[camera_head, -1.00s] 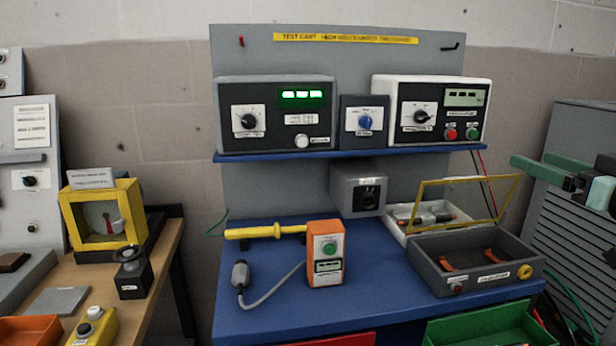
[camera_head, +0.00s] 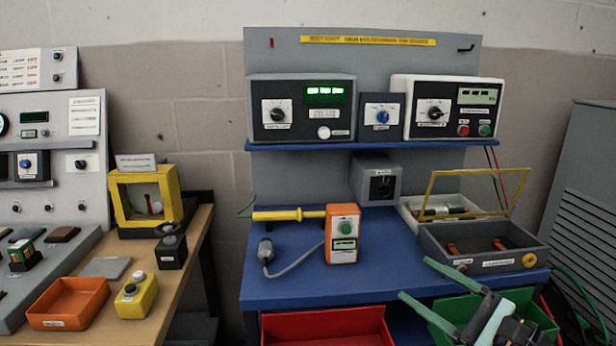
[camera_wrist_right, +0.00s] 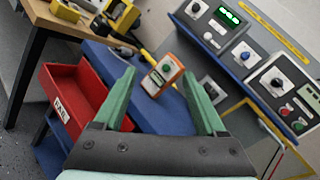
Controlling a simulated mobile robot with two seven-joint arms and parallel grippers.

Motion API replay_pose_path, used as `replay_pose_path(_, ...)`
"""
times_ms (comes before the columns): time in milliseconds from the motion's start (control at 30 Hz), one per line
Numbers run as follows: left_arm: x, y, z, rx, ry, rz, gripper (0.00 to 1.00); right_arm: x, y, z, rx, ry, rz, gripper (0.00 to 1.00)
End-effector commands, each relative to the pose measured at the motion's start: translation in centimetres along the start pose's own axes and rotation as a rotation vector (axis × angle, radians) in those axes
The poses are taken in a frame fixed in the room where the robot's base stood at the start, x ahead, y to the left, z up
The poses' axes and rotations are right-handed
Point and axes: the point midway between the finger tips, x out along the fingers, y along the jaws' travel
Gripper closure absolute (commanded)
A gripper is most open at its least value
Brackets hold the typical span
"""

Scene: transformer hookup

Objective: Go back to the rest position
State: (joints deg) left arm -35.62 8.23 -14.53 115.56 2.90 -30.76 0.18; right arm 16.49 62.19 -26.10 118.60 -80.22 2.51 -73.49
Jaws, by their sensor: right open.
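My right gripper (camera_head: 436,288) shows in the lower right of the head view, in front of the blue cart's front edge and the green bin. Its green fingers are apart with nothing between them. In the right wrist view, the two fingers (camera_wrist_right: 164,102) are spread wide and empty. An orange and white handheld tester (camera_head: 343,234) stands beyond them on the blue cart (camera_head: 300,290), and it also shows in the right wrist view (camera_wrist_right: 163,76). My left gripper is in neither view.
A grey tray with a raised yellow-framed lid (camera_head: 484,250) sits at the cart's right. A red bin (camera_head: 325,328) and a green bin (camera_head: 535,312) are below the cart top. A wooden table (camera_head: 190,240) with an orange tray (camera_head: 68,304) stands left. A grey slatted cabinet (camera_head: 580,190) stands right.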

Motion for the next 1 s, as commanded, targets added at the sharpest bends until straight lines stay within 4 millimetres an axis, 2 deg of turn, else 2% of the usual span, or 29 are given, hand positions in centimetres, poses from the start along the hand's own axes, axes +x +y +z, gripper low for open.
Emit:
replay_pose_path(33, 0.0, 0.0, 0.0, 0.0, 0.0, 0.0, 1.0, 0.1, 2.0, -1.2, 0.303, -0.012, -0.039, 0.27)
replay_pose_path(100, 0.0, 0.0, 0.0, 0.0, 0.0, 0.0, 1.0, -0.2, 4.0, -3.1, 0.712, -0.019, -0.109, 0.27)
replay_pose_path(167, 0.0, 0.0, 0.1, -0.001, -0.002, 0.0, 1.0, -0.7, 5.7, -5.1, 1.06, -0.019, -0.184, 0.27)
replay_pose_path(200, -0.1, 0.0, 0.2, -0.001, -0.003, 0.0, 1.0, -1.2, 7.1, -6.7, 1.291, -0.015, -0.242, 0.27)
replay_pose_path(267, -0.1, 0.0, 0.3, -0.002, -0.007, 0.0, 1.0, -2.2, 9.5, -9.1, 1.632, -0.009, -0.344, 0.27)
replay_pose_path(300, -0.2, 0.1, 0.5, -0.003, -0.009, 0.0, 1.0, -3.1, 11.3, -10.8, 1.856, -0.005, -0.424, 0.27)
replay_pose_path(367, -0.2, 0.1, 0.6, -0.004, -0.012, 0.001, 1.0, -4.7, 14.5, -13.2, 2.183, -0.002, -0.564, 0.27)
replay_pose_path(400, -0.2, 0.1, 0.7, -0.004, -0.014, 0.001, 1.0, -5.8, 16.9, -14.6, 2.391, -0.003, -0.668, 0.27)
replay_pose_path(533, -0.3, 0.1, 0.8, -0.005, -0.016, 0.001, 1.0, -9.4, 24.3, -17.5, 2.925, -0.033, -1.03, 0.27)
replay_pose_path(567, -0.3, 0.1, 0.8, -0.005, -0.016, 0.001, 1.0, -10.2, 25.9, -17.8, -2.869, 0.043, 1.062, 0.27)
replay_pose_path(667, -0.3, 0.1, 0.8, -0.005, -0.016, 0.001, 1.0, -12.7, 31.2, -18.2, -2.461, 0.077, 1.067, 0.27)
replay_pose_path(767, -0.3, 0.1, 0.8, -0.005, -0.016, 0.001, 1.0, -14.9, 36.2, -17.7, -2.081, 0.118, 1.062, 0.27)
replay_pose_path(833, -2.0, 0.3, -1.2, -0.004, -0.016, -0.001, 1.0, -15.0, 34.4, -16.0, -2.075, 0.133, 1.061, 0.27)
replay_pose_path(1000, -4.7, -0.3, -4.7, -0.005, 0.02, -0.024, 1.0, -15.7, 31.9, -13.7, -2.08, 0.16, 1.074, 0.27)
